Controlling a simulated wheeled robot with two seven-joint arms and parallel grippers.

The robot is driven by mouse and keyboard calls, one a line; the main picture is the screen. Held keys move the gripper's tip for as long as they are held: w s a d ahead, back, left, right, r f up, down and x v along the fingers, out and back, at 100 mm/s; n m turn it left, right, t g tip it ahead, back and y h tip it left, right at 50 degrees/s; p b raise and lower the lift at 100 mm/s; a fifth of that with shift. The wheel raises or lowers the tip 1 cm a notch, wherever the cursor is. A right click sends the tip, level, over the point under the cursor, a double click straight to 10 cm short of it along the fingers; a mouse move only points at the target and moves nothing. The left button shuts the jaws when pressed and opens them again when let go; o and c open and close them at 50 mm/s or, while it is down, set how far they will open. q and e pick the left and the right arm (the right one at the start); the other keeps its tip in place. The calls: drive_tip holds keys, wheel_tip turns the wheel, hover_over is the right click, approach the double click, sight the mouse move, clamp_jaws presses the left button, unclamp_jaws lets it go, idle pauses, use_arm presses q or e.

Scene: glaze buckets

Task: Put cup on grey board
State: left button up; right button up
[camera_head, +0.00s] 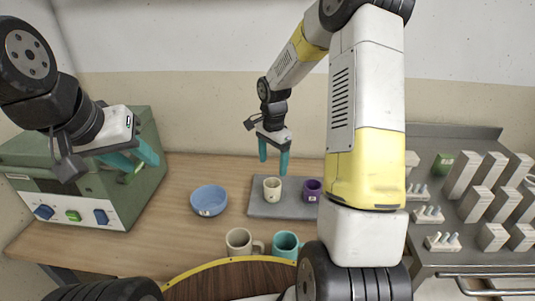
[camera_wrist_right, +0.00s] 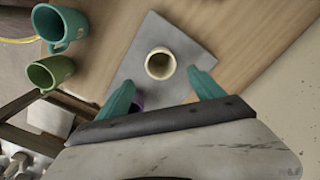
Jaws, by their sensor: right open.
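A cream cup (camera_head: 272,189) stands upright on the grey board (camera_head: 258,209); in the right wrist view the cup (camera_wrist_right: 160,64) shows from above, its bottom on the board (camera_wrist_right: 128,72). A purple cup (camera_head: 312,190) is also on the board; in the right wrist view it (camera_wrist_right: 138,101) is partly hidden by a finger. My right gripper (camera_head: 273,163) is open and empty above the cream cup, pointing down; its fingers also show in the right wrist view (camera_wrist_right: 162,90). My left gripper (camera_head: 132,158) is open and empty in front of the green machine.
A blue bowl (camera_head: 209,201) is left of the board. A beige mug (camera_head: 238,242) and a teal mug (camera_head: 286,244) stand near the front edge. A green machine (camera_head: 80,185) is at left. A metal table (camera_head: 440,262) with several blocks is at right. A green mug (camera_wrist_right: 50,72) shows in the wrist view.

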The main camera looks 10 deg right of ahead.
drive_tip(key=s+r+n+t, duration=0.1)
drive_tip(key=s+r+n, duration=0.25)
drive_tip(key=r, duration=0.65)
drive_tip(key=s+a+r+n+t+y, duration=0.1)
drive_tip(key=s+r+n, duration=0.3)
drive_tip(key=s, duration=0.6)
drive_tip(key=s+a+r+n+t+y, duration=0.1)
drive_tip(key=s+r+n+t, duration=0.3)
drive_tip(key=s+r, duration=0.4)
drive_tip(key=s+n, duration=0.1)
drive_tip(key=s, duration=0.1)
drive_tip(key=shift+s, duration=0.35)
drive_tip(key=shift+a+r, duration=0.1)
